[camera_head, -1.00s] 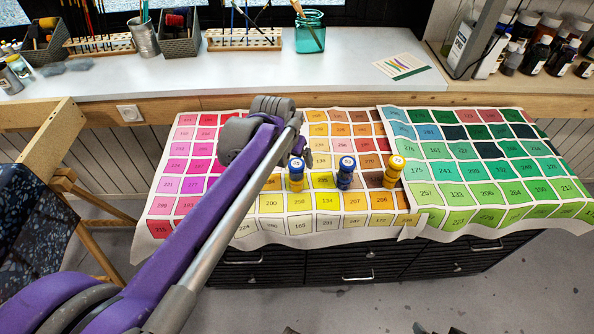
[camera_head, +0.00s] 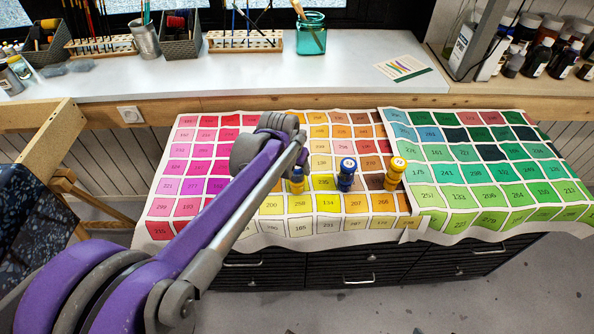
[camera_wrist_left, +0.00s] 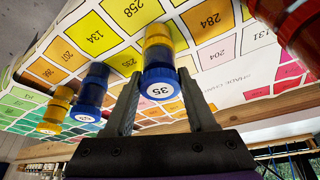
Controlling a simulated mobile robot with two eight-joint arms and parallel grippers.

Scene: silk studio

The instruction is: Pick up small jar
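The left one, yellow with a blue lid (camera_head: 297,185), is partly hidden by my left arm in the head view. The fingers are apart, with a visible gap at the left finger. A blue jar (camera_head: 346,175) and a yellow jar (camera_head: 394,174) stand to its right in the head view. My right gripper is not in view.
The printed colour chart (camera_head: 478,193) drapes over a black drawer unit (camera_head: 350,265). Behind it is a white worktop (camera_head: 200,78) with brushes and a teal glass jar (camera_head: 311,38). Reddish-brown shapes (camera_wrist_left: 297,30) show at the wrist view's right.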

